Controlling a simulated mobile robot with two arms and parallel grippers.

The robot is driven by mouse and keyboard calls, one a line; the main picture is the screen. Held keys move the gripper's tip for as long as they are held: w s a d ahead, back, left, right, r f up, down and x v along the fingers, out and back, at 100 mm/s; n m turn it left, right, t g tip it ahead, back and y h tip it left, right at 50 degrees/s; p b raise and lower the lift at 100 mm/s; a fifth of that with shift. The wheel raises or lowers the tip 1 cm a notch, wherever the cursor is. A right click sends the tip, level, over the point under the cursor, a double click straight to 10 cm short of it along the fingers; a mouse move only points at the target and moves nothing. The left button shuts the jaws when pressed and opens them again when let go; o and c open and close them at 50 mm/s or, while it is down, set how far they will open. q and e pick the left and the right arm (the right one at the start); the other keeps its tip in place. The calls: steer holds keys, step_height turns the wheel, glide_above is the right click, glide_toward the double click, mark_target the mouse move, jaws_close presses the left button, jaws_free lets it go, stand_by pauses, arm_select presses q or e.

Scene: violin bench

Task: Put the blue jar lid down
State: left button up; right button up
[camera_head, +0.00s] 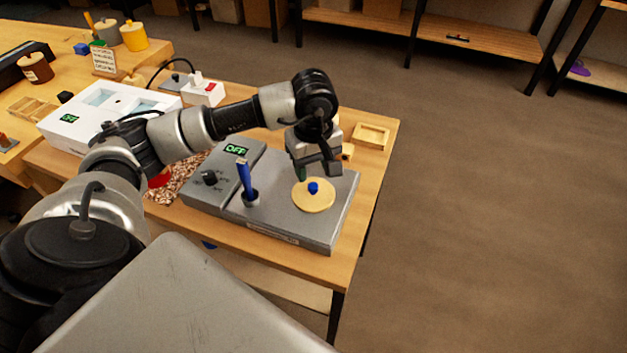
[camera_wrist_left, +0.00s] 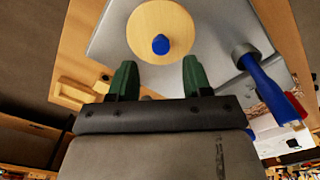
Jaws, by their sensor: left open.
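The jar lid is a pale wooden disc (camera_head: 325,196) with a blue knob (camera_head: 313,187) at its centre. It lies flat on the grey metal plate (camera_head: 285,222) of the bench device. In the left wrist view the lid (camera_wrist_left: 178,22) and its blue knob (camera_wrist_left: 160,44) are just beyond the fingertips. My left gripper (camera_head: 318,172) is above and behind the lid in the head view. In the left wrist view its two green-padded fingers (camera_wrist_left: 158,78) are apart with nothing between them. My right gripper is not in view.
A blue-handled tool (camera_head: 245,180) stands upright in a holder left of the lid. A control box with a green OFF display (camera_head: 236,150) adjoins the plate. A small wooden tray (camera_head: 371,136) sits at the table's far right corner. Bare tabletop runs along the right edge.

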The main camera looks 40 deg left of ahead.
mark_target(314, 185)
arm_select(q)
step_height(314, 185, up, 6)
steer(key=shift+r, duration=0.15)
stand_by(0.6)
